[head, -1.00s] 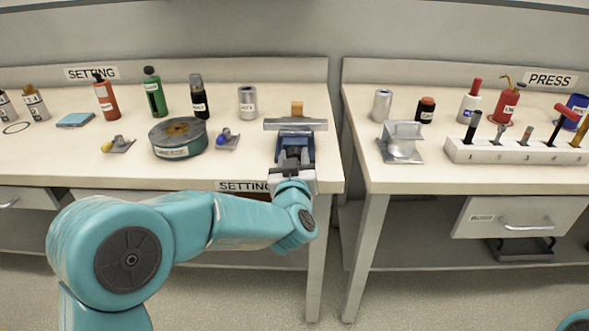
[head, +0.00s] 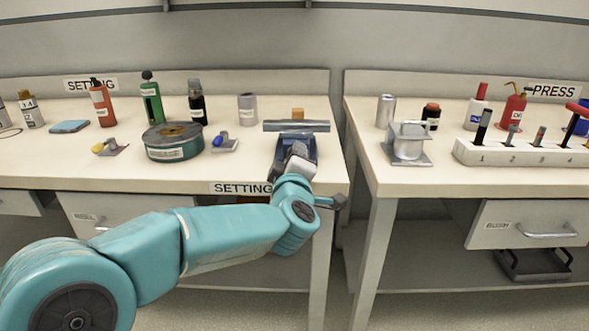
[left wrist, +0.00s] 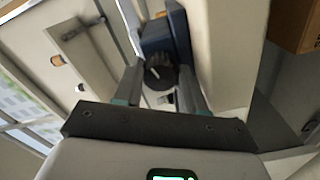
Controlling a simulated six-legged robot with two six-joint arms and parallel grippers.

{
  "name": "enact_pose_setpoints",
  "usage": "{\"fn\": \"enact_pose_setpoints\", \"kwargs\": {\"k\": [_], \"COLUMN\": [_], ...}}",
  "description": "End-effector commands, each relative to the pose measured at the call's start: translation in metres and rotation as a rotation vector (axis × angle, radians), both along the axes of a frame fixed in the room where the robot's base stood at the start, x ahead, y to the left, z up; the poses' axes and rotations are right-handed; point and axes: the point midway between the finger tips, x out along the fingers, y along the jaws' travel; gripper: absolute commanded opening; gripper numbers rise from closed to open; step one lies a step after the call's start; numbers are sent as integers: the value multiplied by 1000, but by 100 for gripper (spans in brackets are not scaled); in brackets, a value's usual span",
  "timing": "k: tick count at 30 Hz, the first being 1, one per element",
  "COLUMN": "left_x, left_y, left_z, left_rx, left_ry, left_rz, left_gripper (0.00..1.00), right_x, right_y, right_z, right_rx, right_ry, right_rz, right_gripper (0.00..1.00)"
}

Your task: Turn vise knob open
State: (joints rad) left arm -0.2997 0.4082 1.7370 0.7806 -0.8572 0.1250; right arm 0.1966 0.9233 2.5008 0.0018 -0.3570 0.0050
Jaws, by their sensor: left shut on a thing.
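The vise (head: 296,127) stands at the right front corner of the setting bench, with a grey jaw bar across its top and a blue body. In the left wrist view its blue body (left wrist: 158,36) shows behind a dark round knob (left wrist: 160,74) with a pale line on its face. My left gripper (left wrist: 159,88) is shut on the knob, one finger on each side. In the head view my left gripper (head: 297,166) is at the front of the vise, rolled over, and hides the knob. My right gripper is in neither view.
A gap separates this bench from the press bench (head: 400,182), which carries a grey stand (head: 408,143).

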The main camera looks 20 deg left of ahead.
Motion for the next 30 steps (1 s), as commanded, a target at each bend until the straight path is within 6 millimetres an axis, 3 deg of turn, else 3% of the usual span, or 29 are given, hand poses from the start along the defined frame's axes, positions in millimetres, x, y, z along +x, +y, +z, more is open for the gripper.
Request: {"fn": "enact_pose_setpoints", "kwargs": {"k": [3, 15, 30], "left_x": [0, 0, 0], "left_y": [-1, -1, -1], "left_z": [-6, -5, -4], "left_rx": [-94, -324, -388], "left_ry": [-23, -89, -105], "left_rz": [-1, -2, -2], "left_gripper": [10, 10, 10], "right_x": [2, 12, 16], "right_y": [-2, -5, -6], "right_z": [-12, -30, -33], "right_rx": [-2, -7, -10], "right_ry": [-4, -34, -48], "right_rz": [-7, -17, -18], "right_gripper": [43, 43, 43]}}
